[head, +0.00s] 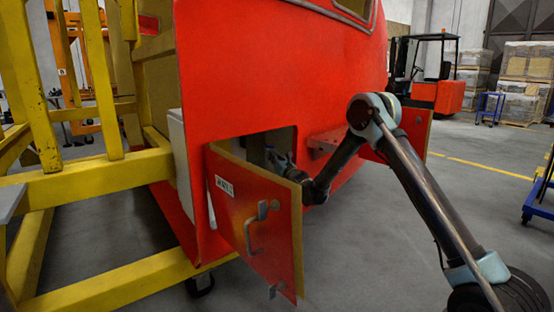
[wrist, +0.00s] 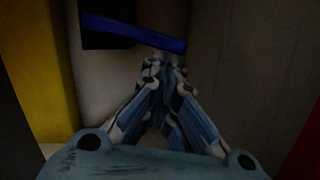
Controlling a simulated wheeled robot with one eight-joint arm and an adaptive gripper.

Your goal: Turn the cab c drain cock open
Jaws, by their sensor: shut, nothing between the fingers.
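A blue bar (wrist: 133,32), which looks like the drain cock handle, lies nearly level in the wrist view, tilting slightly down to the right. It is in front of a dark recess or block (wrist: 100,38). My gripper (wrist: 163,70) is shut and empty, its fingertips just below the right half of the bar. I cannot tell whether they touch it. In the head view, my arm reaches into a recess (head: 256,148) low in the red nosecone (head: 255,70). The fingers and the handle are hidden there. The recess's hinged door (head: 235,205) stands open, with a label and handle.
Pale inner walls (wrist: 240,60) and a yellow panel (wrist: 30,70) close in around my gripper. Yellow railings (head: 90,180) stand at the left. A second red flap (head: 412,128) lies beyond my arm. A forklift (head: 435,75) and stacked pallets (head: 525,65) are farther back. Floor at the right is mostly clear.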

